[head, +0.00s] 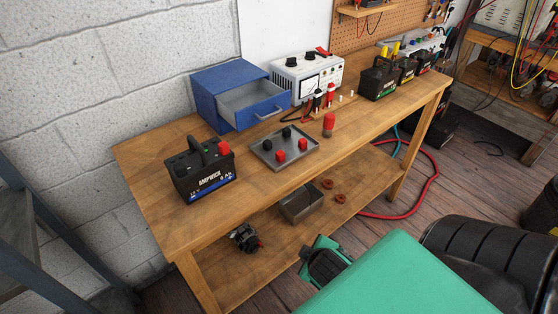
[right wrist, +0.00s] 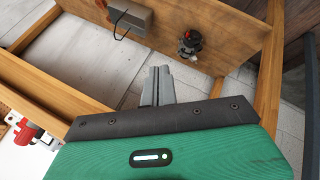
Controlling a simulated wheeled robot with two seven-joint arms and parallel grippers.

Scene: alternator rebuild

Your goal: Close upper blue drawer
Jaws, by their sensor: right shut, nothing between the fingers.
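The blue drawer cabinet (head: 205,88) stands at the back of the wooden workbench, against the wall. Its upper drawer (head: 277,103) is pulled out toward the front right, with its grey inside showing and a light handle (head: 270,112) on its front. My right gripper (right wrist: 158,86) is shut and empty in the right wrist view, with the lower shelf beyond it. It is well away from the drawer. My green right arm (head: 385,275) fills the bottom right of the head view. My left gripper is not in view.
A metal tray (head: 285,164) with red and black knobs and a black battery (head: 203,172) stand in front of the cabinet. A white meter unit (head: 307,72) is right of it. The lower shelf holds a grey box (head: 300,204) and an alternator-like part (head: 245,237).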

